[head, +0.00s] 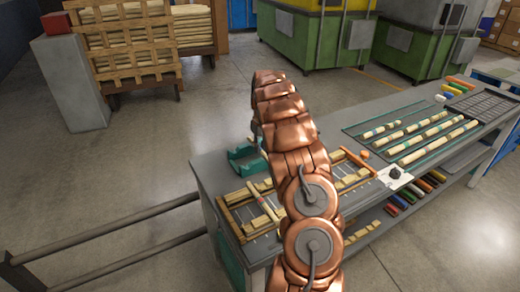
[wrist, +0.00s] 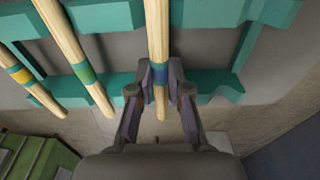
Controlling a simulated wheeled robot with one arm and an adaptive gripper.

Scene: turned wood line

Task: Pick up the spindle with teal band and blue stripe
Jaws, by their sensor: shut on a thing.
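In the wrist view my gripper (wrist: 160,84) is shut on a pale wooden spindle (wrist: 157,30). Farther left is a spindle (wrist: 40,93) with a yellow band. Teal rack bars (wrist: 105,17) lie behind the spindles. In the head view my arm hides the gripper.
In the head view the workbench (head: 215,168) carries a teal holder (head: 246,160) beside my arm. Several banded spindles (head: 430,138) lie on the right, near a dark slotted tray (head: 482,103). A wooden frame (head: 240,213) lies at the near end.

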